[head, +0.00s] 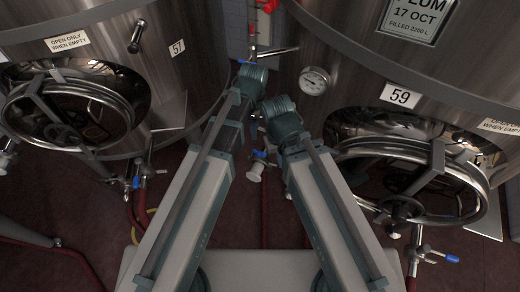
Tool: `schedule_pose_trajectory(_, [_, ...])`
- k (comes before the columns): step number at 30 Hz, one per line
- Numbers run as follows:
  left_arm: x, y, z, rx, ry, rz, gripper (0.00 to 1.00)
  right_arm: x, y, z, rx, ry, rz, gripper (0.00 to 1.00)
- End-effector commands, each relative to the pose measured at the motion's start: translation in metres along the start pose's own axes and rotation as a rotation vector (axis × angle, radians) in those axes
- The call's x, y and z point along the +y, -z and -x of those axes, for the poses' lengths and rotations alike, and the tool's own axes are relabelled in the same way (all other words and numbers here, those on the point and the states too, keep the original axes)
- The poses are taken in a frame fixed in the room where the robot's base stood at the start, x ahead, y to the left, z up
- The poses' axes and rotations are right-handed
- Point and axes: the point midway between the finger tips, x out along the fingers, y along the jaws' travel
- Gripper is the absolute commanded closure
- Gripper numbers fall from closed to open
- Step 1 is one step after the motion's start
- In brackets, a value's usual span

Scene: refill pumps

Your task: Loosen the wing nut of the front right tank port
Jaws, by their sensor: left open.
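Two big steel tanks fill the view: tank 57 (195,85) on the left and tank 59 (265,110) on the right. Each has a round manway with a handwheel, at left (62,132) and right (401,207). Small valve ports with blue handles sit low: a left port (137,184), a pale middle port (256,170) and a right port (420,253). I cannot make out a wing nut on any of them. My left gripper (254,127) shows only in small part between my arms, open, above the middle port. My right gripper is hidden behind its own arm.
Red hoses (133,215) run down to the dark red floor (75,210). A metal lever and red fitting (268,6) stand in the gap between the tanks. Both my arms crowd that gap.

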Motion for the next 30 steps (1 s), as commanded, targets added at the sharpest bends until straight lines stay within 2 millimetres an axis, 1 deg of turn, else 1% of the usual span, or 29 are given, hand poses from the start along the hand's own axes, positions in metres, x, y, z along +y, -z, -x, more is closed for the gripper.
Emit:
schedule_pose_trajectory(1, [-0.004,0.007,0.000,0.000,-0.003,-0.062,0.55,0.000,0.000,0.000,0.000,0.000,0.000,1.00])
schedule_pose_trajectory(3, [-0.005,0.012,0.000,0.000,-0.005,-0.123,0.55,0.000,0.000,0.000,0.000,0.000,0.000,1.00])
schedule_pose_trajectory(6, [-0.006,0.015,0.000,0.000,-0.007,-0.167,0.55,0.000,0.000,0.000,0.000,0.000,0.000,1.00])
schedule_pose_trajectory(12, [-0.006,0.015,-0.002,0.000,-0.007,-0.174,0.55,0.000,0.000,-0.002,0.000,0.000,0.000,1.00])
schedule_pose_trajectory(17, [-0.005,0.015,-0.009,0.000,-0.007,-0.173,0.55,-0.001,0.001,-0.009,0.000,0.000,0.000,1.00])
schedule_pose_trajectory(23, [-0.005,0.015,-0.029,0.000,-0.007,-0.172,0.55,-0.003,0.002,-0.029,0.000,0.000,-0.001,1.00])
schedule_pose_trajectory(30, [-0.005,0.015,-0.062,0.000,-0.007,-0.171,0.55,-0.006,0.004,-0.062,0.000,0.000,-0.001,1.00])
